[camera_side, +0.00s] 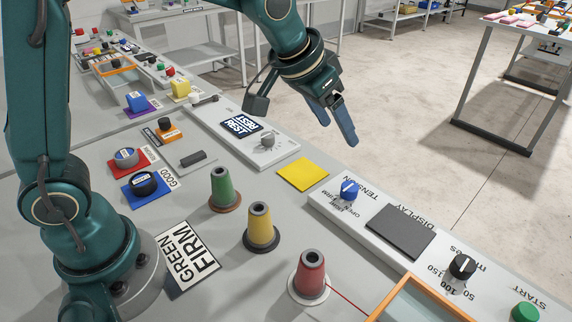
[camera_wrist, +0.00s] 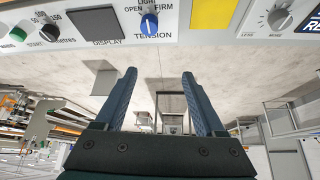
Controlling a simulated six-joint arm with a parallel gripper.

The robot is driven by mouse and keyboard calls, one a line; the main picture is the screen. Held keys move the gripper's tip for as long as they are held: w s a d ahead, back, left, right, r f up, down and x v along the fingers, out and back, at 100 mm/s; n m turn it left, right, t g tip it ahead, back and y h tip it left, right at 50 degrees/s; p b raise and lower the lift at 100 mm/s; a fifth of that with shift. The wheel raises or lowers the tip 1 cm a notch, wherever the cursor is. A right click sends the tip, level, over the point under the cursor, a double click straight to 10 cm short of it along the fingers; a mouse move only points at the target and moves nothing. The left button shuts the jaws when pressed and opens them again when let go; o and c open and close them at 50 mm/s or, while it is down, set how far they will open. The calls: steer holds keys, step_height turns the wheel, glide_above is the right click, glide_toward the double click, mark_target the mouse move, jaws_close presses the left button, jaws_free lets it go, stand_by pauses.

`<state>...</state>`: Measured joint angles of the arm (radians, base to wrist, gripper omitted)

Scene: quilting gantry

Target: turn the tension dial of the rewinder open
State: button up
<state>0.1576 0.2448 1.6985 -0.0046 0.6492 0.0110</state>
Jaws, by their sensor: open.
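The tension dial is a blue knob (camera_side: 349,188) on the white panel, at the right of the middle in the side view. It also shows at the top of the wrist view (camera_wrist: 149,22), with OPEN to its left, LIGHT above, FIRM to its right and TENSION below. A white line on the knob runs roughly up and down in the wrist view; which end is the pointer is hard to tell. My gripper (camera_side: 342,132) is open and empty, in the air above and behind the dial, apart from it. Its two blue fingers (camera_wrist: 159,77) stand wide apart.
A grey display (camera_side: 401,231), a black metres knob (camera_side: 462,267) and a green start button (camera_side: 525,312) share the panel. A yellow pad (camera_side: 302,174) lies beside it. Green (camera_side: 224,187), yellow (camera_side: 261,226) and red (camera_side: 310,272) thread cones stand in front. Air around my gripper is clear.

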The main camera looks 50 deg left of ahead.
steer(key=g, duration=0.2)
glide_above(350, 186)
steer(key=s, duration=0.2)
steer(key=shift+m, duration=0.3)
steer(key=f, duration=0.8)
steer(key=shift+s+a, duration=0.1)
steer(key=shift+a, duration=0.15)
steer(key=shift+x, duration=2.3)
jaws_close()
